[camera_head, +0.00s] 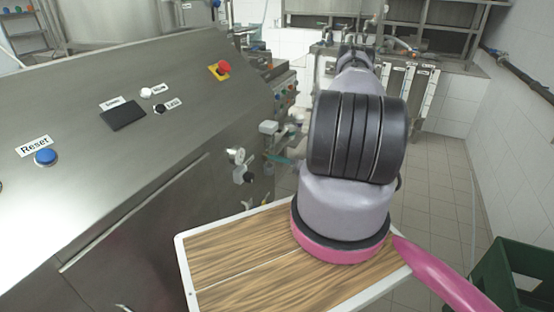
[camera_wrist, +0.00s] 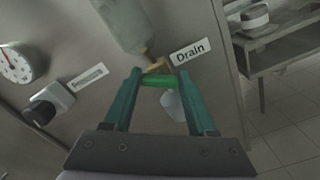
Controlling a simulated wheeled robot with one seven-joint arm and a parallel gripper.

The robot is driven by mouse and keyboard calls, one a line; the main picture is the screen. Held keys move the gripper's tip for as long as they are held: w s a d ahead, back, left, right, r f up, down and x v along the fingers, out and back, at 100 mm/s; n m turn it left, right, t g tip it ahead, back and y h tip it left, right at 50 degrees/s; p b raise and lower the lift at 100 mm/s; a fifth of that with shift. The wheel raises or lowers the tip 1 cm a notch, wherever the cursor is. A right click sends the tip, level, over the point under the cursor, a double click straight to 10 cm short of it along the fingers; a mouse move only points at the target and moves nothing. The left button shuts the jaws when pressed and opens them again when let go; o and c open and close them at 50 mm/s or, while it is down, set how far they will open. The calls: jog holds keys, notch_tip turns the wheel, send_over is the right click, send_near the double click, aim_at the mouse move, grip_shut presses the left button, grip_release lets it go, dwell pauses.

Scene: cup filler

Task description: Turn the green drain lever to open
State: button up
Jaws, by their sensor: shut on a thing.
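The green drain lever (camera_wrist: 158,82) shows in the wrist view, lying crosswise between the tips of my gripper (camera_wrist: 160,76). My gripper's two teal fingers are shut on it. A brass-coloured fitting (camera_wrist: 158,65) is just above the lever, beside a white "Drain" label (camera_wrist: 188,51) on the steel panel. In the head view my arm hides most of this spot, and the lever cannot be made out there.
A round gauge (camera_wrist: 16,64) and a black knob (camera_wrist: 40,111) sit left of the lever. In the head view, a wooden-topped tray (camera_head: 228,254) lies below my arm, and a dark green crate (camera_head: 520,270) stands right. A steel control panel (camera_head: 180,140) fills the left.

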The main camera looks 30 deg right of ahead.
jog(key=m, duration=1.1)
jog(key=shift+d+f, duration=0.15)
jog(key=shift+f, duration=0.1)
jog(key=shift+m, duration=0.3)
jog(key=o, duration=1.4)
jog(key=shift+c, duration=0.2)
